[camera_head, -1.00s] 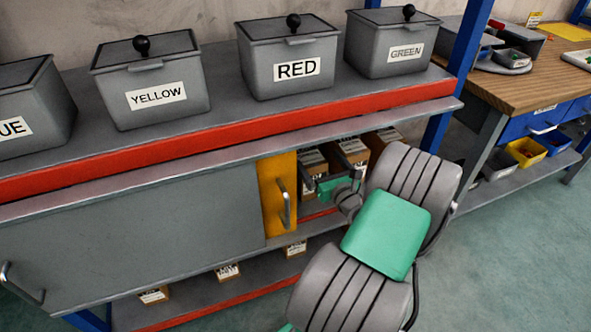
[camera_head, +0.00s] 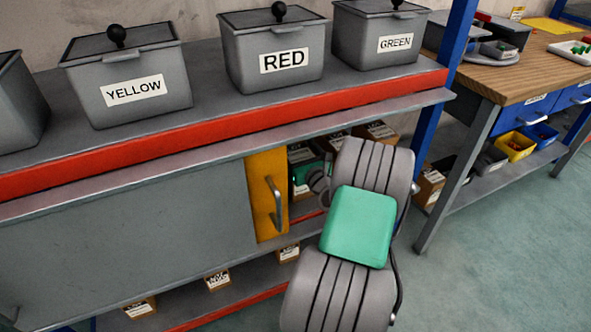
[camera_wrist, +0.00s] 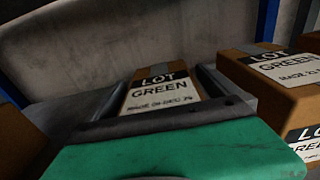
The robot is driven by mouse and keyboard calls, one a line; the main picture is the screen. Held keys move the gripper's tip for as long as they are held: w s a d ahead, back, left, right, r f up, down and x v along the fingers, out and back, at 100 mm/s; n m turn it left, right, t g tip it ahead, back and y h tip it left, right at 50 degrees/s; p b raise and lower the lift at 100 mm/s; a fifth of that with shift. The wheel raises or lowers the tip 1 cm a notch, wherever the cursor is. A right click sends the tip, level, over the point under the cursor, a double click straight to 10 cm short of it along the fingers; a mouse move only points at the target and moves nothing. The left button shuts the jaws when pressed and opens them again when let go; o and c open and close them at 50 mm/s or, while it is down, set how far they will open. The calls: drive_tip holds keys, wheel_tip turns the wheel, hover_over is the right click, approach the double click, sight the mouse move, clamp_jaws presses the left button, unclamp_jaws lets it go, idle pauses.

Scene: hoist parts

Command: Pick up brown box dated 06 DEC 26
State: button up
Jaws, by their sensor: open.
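In the wrist view a brown box (camera_wrist: 163,93) with a white label stands straight ahead. Its label reads LOT GREEN, with a blurred "made" date line that looks like 06 DEC 26. My gripper (camera_wrist: 160,88) is open, with one finger on each side of this box; whether they touch it is unclear. The green palm hides the lower near part of the box. In the head view my gripper (camera_head: 303,180) reaches into the shelf opening beside the yellow door, mostly hidden by my arm.
Another LOT GREEN box (camera_wrist: 280,85) stands close on the right, and a brown box (camera_wrist: 18,140) is at the left edge. The yellow door (camera_head: 266,196) and the shelf top with its red edge (camera_head: 200,142) border the opening. Lidded bins stand above.

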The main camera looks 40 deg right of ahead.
drive_tip(key=shift+c, duration=0.6)
drive_tip(key=c, duration=1.8)
drive_tip(key=shift+r, duration=0.2)
drive_tip(key=shift+c, duration=0.4)
drive_tip(key=shift+d, duration=0.1)
